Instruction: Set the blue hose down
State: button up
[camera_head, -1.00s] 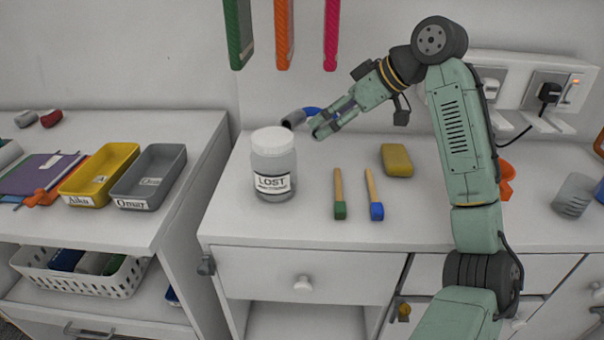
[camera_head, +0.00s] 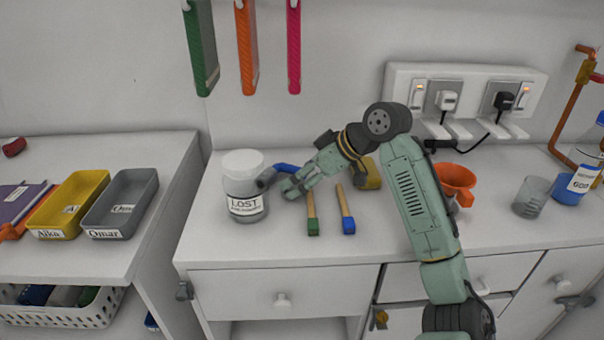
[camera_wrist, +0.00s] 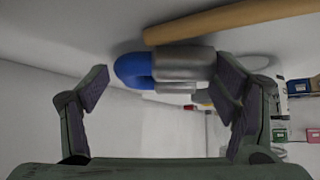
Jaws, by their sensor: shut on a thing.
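The blue hose (camera_head: 286,168) is a short bent piece with a grey end, just right of the lidded LOST jar. My gripper (camera_head: 290,187) is shut on it, low near the counter (camera_head: 250,251). In the wrist view the hose's blue bend (camera_wrist: 131,70) and grey end lie between the fingers of my gripper (camera_wrist: 165,88). The far part of the hose is hidden by the fingers. I cannot tell whether the hose touches the counter.
The LOST jar (camera_head: 243,187) stands close at the left. Green-tipped (camera_head: 312,215) and blue-tipped (camera_head: 346,212) wooden-handled tools lie just right of the gripper. A yellow block (camera_head: 368,172) is partly behind my arm. The front counter strip is clear.

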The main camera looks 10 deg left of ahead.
jog(key=shift+f, duration=0.15)
jog(key=o, duration=1.3)
